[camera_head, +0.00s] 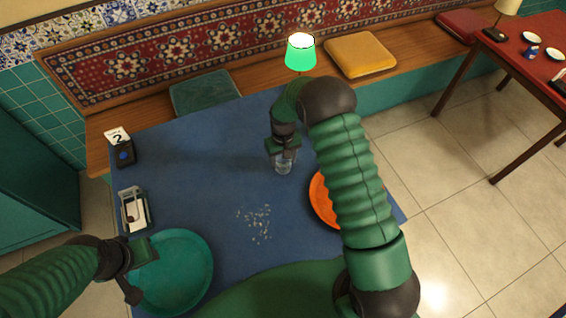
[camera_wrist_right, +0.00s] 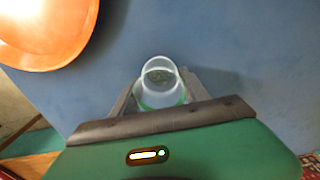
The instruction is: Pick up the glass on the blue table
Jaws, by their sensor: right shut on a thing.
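A clear glass (camera_head: 283,166) is at the middle of the blue table (camera_head: 190,180). My right gripper (camera_head: 283,155) reaches down over it from above. In the right wrist view the glass (camera_wrist_right: 160,85) sits between the two fingers of the right gripper (camera_wrist_right: 160,98), which are shut on it. I cannot tell whether the glass still touches the table. My left gripper (camera_head: 135,270) is at the lower left, over the edge of a teal plate (camera_head: 185,270). How far its fingers are apart is not clear.
An orange plate (camera_head: 322,200) lies right of the glass, partly behind my right arm; the right wrist view also shows it (camera_wrist_right: 40,30). White bits (camera_head: 258,222) are scattered on the table. A napkin holder (camera_head: 134,210), a number stand (camera_head: 121,150) and a green lamp (camera_head: 300,55) stand around.

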